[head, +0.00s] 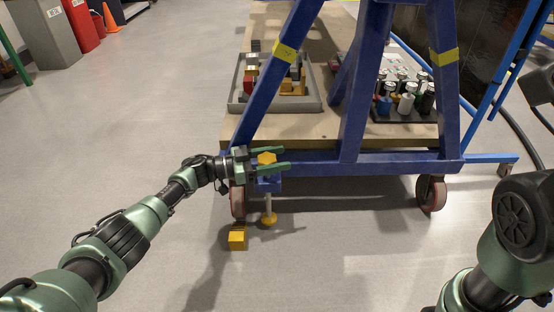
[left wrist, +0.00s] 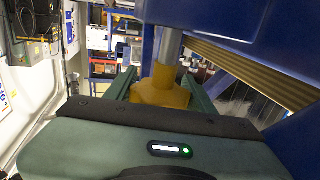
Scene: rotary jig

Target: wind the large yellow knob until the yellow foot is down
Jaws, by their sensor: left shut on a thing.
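The large yellow knob (head: 266,158) sits on top of a blue bracket (head: 268,185) at the lower left corner of the blue frame. My left gripper (head: 271,160) is around the knob, one green finger on each side, shut on it. In the left wrist view the knob (left wrist: 162,88) is between the fingers, with a grey rod (left wrist: 171,45) beyond it. The yellow foot (head: 268,218) hangs on a thin metal rod below the bracket. I cannot tell whether it touches the floor. My right gripper is out of view.
A yellow block (head: 237,239) lies on the floor left of the foot. Casters stand at the frame's left (head: 238,200) and right (head: 431,193). A grey tray (head: 238,103) and a dark tray (head: 395,119) hold parts on the wooden deck.

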